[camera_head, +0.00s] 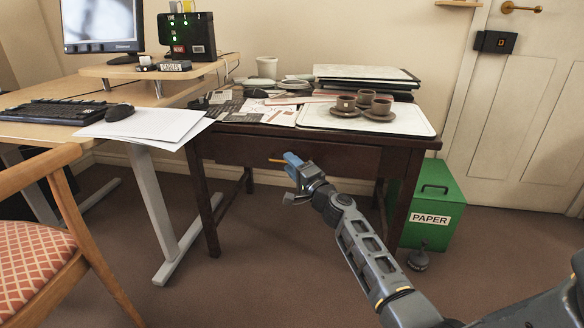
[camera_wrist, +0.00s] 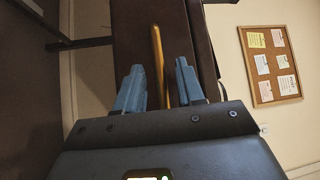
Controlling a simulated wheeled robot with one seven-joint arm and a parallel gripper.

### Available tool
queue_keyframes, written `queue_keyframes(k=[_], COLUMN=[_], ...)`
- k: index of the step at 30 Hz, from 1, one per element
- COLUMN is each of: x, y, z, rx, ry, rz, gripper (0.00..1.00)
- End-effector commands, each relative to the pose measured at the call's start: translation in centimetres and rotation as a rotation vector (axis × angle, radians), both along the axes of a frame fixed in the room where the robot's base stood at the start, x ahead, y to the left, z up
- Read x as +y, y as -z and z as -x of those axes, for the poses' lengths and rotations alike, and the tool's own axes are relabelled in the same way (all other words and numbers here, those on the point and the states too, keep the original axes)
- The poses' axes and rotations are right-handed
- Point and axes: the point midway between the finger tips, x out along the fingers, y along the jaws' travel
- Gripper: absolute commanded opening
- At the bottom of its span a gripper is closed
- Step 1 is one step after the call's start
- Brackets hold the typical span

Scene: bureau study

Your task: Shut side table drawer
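The dark wooden side table (camera_head: 399,143) stands against the wall. Its drawer (camera_head: 338,155) is in the front below the tabletop, and the front looks flush or nearly flush with the table; I cannot tell whether a small gap is left. The drawer has a brass bar handle (camera_head: 276,161), which also shows in the wrist view (camera_wrist: 157,62). My gripper (camera_head: 291,160) is at the handle. In the wrist view my gripper (camera_wrist: 157,85) has its two blue fingers apart, one on each side of the handle, with gaps showing. I cannot tell any contact with the drawer front.
Cups on saucers (camera_head: 365,105), a white tray (camera_head: 411,121) and papers lie on the side table. A desk (camera_head: 60,133) with a keyboard stands left, and a chair (camera_head: 75,235) at front left. A green paper bin (camera_head: 436,198) stands right. The floor before the table is mostly clear.

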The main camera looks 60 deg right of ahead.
Motion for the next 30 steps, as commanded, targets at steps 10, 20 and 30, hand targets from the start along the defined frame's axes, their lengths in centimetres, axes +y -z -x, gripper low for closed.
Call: queue_keyframes(k=[10,20,30], x=[-0.03,-0.04,-0.04], y=[-0.04,-0.03,-0.01], z=[-0.03,-0.01,0.0], rx=[0.0,0.0,0.0], ry=[0.0,0.001,0.001], rz=[0.001,0.001,0.001], gripper=[0.26,0.0,0.0])
